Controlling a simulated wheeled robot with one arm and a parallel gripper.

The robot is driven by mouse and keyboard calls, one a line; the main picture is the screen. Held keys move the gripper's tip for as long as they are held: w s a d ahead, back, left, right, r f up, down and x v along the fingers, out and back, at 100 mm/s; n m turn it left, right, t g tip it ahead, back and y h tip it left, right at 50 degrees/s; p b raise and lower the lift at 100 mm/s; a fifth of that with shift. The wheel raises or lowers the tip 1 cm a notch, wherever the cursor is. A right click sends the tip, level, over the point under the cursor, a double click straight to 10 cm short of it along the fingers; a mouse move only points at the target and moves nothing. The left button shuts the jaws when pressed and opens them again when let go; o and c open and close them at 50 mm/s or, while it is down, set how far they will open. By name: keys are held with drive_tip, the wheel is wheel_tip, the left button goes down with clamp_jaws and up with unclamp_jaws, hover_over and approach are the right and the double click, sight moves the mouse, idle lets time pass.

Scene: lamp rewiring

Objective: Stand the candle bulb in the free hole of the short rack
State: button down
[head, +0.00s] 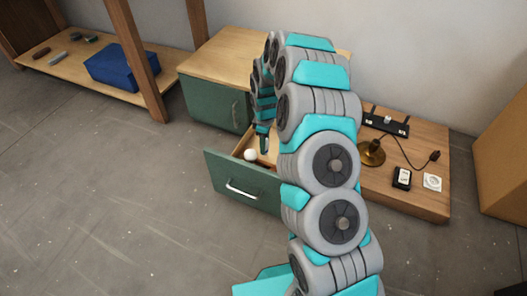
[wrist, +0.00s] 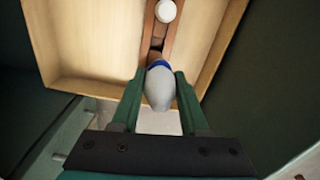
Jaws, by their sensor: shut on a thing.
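The candle bulb (wrist: 160,88) is pale grey with a blue band and shows in the wrist view between the fingers of my gripper (wrist: 160,78). My gripper is shut on it, inside or just above the open drawer (head: 243,183). A brown wooden rack (wrist: 152,32) lies in the drawer beyond the bulb and holds a round white bulb (wrist: 166,11). A dark gap shows in the rack just beyond the blue band. I cannot tell whether the candle bulb's hidden base touches the rack. In the head view my gripper (head: 265,146) is beside the round white bulb (head: 251,154).
The drawer belongs to a green cabinet (head: 212,103) with a wooden top. To the right, a low wooden board (head: 405,205) bears a brass lamp base (head: 371,153), a cord and small fittings. A shelf with a blue box (head: 122,68) stands left. The floor in front is clear.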

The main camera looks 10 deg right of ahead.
drive_tip(key=f+n, duration=0.1)
drive_tip(key=f, duration=0.1)
drive_tip(key=f+n, duration=0.1)
drive_tip(key=n, duration=0.1)
drive_tip(key=f+n, duration=0.1)
drive_tip(key=f, duration=0.1)
drive_tip(key=shift+w+d+f, duration=0.2)
drive_tip(key=shift+d+f, duration=0.1)
drive_tip(key=shift+f, duration=1.9)
drive_tip(key=shift+f+b, duration=0.95)
drive_tip(key=shift+f, duration=0.6)
drive_tip(key=shift+f+b, duration=0.2)
drive_tip(key=shift+b, duration=0.15)
drive_tip(key=shift+c, duration=1.7)
unclamp_jaws()
